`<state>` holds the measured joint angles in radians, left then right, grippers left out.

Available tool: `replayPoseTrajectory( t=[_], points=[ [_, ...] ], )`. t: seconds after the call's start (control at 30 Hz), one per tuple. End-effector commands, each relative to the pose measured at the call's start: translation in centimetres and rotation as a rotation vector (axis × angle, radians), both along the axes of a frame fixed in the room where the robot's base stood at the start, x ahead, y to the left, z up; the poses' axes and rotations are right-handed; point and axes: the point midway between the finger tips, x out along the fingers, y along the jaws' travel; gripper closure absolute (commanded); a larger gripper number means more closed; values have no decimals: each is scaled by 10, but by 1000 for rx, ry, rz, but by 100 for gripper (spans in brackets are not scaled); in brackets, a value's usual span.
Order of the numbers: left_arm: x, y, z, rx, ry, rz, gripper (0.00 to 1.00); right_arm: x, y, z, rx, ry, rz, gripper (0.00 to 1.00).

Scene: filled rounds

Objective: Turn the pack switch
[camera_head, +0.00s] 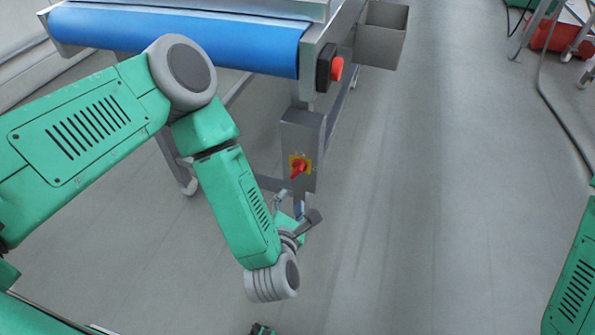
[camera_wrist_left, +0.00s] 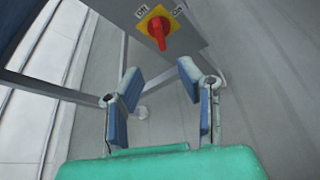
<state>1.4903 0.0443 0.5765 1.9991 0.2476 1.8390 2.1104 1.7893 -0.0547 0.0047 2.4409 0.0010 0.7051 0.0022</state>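The pack switch is a red rotary knob (camera_head: 299,168) on a yellow plate, on the front of a grey box (camera_head: 301,140) under the conveyor. In the left wrist view the red knob (camera_wrist_left: 158,32) is at top centre, with small labels on both sides that I cannot read surely. My left gripper (camera_head: 291,203) is just below and in front of the switch, apart from it. In the left wrist view my left gripper (camera_wrist_left: 159,78) is open, its blue-padded fingers spread with nothing between them. My right gripper is not identifiable; only a green arm part shows at the right edge.
A conveyor with a blue belt (camera_head: 180,33) stands above and behind the switch box. A red button on a black housing (camera_head: 323,68) sticks out at its corner. A grey metal bin (camera_head: 380,36) hangs to the right.

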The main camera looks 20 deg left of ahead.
Motion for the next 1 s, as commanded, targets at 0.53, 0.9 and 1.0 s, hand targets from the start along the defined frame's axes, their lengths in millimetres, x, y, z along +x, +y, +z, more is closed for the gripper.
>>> replayPoseTrajectory(
  t=[0.53,0.9,1.0],
  points=[
    [88,15,-33,-8,-7,6,68,0,0,-33,0,0,0,60],
    [126,22,-45,-9,-2,3,68,0,0,-45,0,0,0,60],
    [128,22,-46,-9,-2,3,68,0,0,-45,0,0,0,60]
  ],
)
